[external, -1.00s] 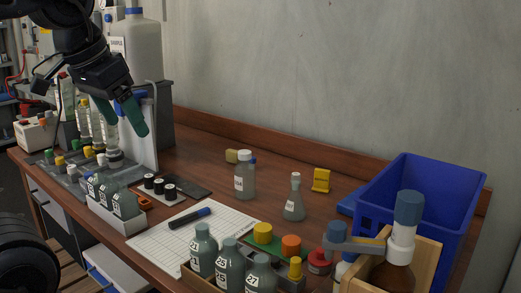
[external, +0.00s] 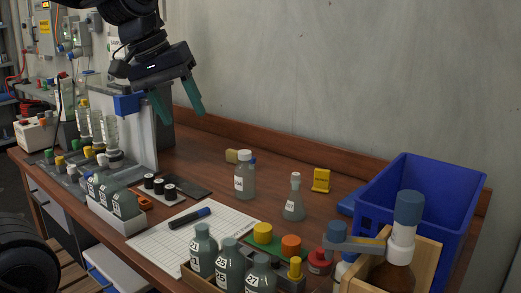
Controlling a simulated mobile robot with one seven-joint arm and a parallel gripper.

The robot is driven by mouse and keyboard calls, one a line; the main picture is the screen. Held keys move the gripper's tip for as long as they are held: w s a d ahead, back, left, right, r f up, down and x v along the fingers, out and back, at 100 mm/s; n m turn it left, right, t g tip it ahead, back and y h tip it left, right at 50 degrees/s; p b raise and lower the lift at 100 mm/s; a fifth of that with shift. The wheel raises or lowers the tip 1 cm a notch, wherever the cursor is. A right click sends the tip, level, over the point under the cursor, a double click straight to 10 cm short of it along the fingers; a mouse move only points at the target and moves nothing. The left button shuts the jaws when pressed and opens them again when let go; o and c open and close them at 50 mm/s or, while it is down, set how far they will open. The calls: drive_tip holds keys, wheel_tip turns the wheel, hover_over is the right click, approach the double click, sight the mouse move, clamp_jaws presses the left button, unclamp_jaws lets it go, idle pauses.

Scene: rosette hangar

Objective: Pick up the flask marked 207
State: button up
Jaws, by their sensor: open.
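A small conical flask (external: 293,203) with a pale cap stands upright on the wooden bench. Its label carries a mark too small for me to read, so I cannot confirm 207.
A blue crate (external: 437,205) and a wooden holder with a brown bottle (external: 391,276) stand at right. Grey-green bottles (external: 230,266) crowd the front. A marker (external: 189,217) lies on a gridded sheet (external: 150,245). A yellow object (external: 321,180) sits behind the flask.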

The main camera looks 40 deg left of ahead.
drive_tip(key=w+d+f+n+h, duration=0.1)
drive_tip(key=w+f+n, duration=0.3)
drive_tip(key=w, duration=0.5)
drive_tip(key=n+h, duration=0.2)
drive_tip(key=n, duration=1.3)
approach(299, 190)
drive_tip(key=w, duration=0.1)
drive_tip(key=x, duration=0.5)
drive_tip(key=shift+a+f, duration=0.1)
drive_tip(key=shift+f, duration=0.15)
drive_tip(key=x, duration=0.5)
drive_tip(key=shift+a+f, duration=0.1)
drive_tip(key=shift+a, duration=0.1)
drive_tip(key=shift+s, duration=0.1)
clamp_jaws()
